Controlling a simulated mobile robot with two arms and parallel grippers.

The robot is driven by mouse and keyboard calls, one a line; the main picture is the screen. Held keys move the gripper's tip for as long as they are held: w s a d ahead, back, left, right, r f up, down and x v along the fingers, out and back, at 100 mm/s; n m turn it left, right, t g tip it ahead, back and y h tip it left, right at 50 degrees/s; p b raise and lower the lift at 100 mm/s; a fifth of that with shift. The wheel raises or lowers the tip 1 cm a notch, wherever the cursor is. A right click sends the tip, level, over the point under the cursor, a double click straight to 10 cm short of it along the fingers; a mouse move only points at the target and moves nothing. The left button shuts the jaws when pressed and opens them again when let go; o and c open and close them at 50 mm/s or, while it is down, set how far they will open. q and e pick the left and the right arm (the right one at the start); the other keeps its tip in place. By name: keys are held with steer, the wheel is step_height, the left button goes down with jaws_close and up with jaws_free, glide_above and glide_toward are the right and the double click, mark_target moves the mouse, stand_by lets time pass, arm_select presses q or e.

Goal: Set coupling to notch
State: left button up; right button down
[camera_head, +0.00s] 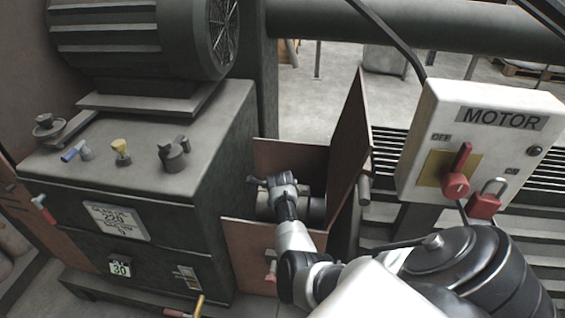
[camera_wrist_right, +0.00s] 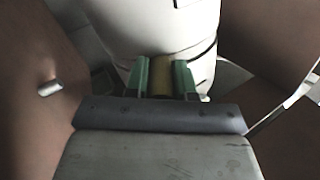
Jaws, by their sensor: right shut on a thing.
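The coupling (camera_head: 314,209), a grey cylinder, lies inside the brown open-topped housing at the centre of the head view. In the right wrist view it seems to be the large pale cylinder (camera_wrist_right: 160,28) with a dark groove around it. My right gripper (camera_head: 276,186) reaches down into the housing and partly covers the coupling. In the wrist view its green fingertips (camera_wrist_right: 165,74) are shut on a short brass-coloured piece (camera_wrist_right: 161,67) at the cylinder's side. I cannot make out a notch. My left gripper is not in view.
A brown flap (camera_head: 352,140) of the housing stands open just right of my gripper. The dark machine cabinet (camera_head: 150,190), with several knobs and the big motor (camera_head: 145,35) on top, is on the left. A MOTOR switch box (camera_head: 480,145) with a red lever and padlock stands on the right.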

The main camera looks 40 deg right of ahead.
steer(key=shift+a, duration=0.1)
stand_by(0.4)
steer(key=c, duration=0.9)
jaws_free()
steer(key=shift+c, duration=0.2)
steer(key=shift+s+a+r, duration=0.15)
steer(key=shift+r, duration=0.25)
steer(key=p+v, duration=0.2)
steer(key=v, duration=0.8)
steer(key=shift+s+f, duration=0.1)
